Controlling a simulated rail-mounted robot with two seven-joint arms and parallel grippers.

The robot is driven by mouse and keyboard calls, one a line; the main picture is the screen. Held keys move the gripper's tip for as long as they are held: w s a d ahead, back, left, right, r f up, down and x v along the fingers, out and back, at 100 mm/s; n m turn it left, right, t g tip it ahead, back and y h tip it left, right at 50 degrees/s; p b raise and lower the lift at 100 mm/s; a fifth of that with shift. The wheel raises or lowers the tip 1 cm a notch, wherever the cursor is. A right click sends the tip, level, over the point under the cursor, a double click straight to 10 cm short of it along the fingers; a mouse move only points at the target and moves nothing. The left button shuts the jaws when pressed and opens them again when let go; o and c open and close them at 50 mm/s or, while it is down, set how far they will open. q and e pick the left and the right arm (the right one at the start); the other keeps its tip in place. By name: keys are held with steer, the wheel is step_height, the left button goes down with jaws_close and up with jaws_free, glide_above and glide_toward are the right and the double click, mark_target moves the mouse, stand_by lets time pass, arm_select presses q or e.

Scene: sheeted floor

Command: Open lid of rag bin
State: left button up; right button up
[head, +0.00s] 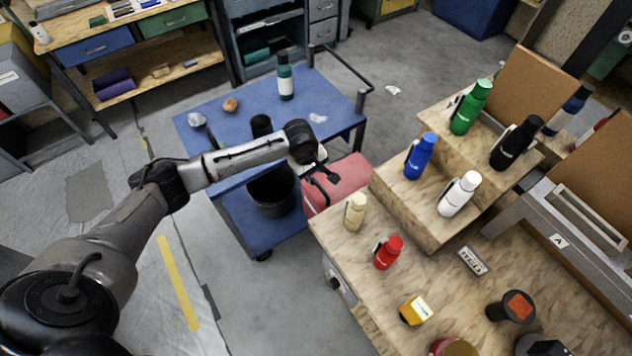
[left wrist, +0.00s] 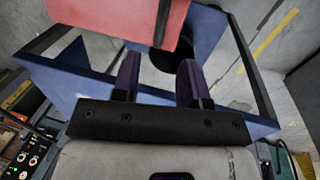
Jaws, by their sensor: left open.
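A red container (head: 345,182), which I take to be the rag bin, is beside the blue cart, partly hidden by my left gripper and the wooden bench. Its red surface with a dark strip also fills the top of the left wrist view (left wrist: 110,18). I cannot make out a separate lid edge or handle. My left gripper (head: 322,172) is above the near left end of the red container. In the left wrist view its two fingers (left wrist: 158,75) are apart with nothing held between them, and I cannot tell whether they touch the red surface. My right gripper is not in view.
The blue cart (head: 225,135) carries a teal bottle (head: 285,80) and small items, with a black bucket (head: 270,192) on its lower shelf. The wooden bench (head: 375,285) at right holds several bottles and jars. Grey floor is open at the lower middle.

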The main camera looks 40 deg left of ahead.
mark_target(317, 182)
arm_select(q)
steer(key=f, duration=0.3)
steer(key=w+f+b, duration=0.1)
steer(key=f, duration=0.2)
steer(key=shift+w+d+f, duration=0.15)
steer(key=shift+f, duration=0.15)
jaws_close()
stand_by(0.4)
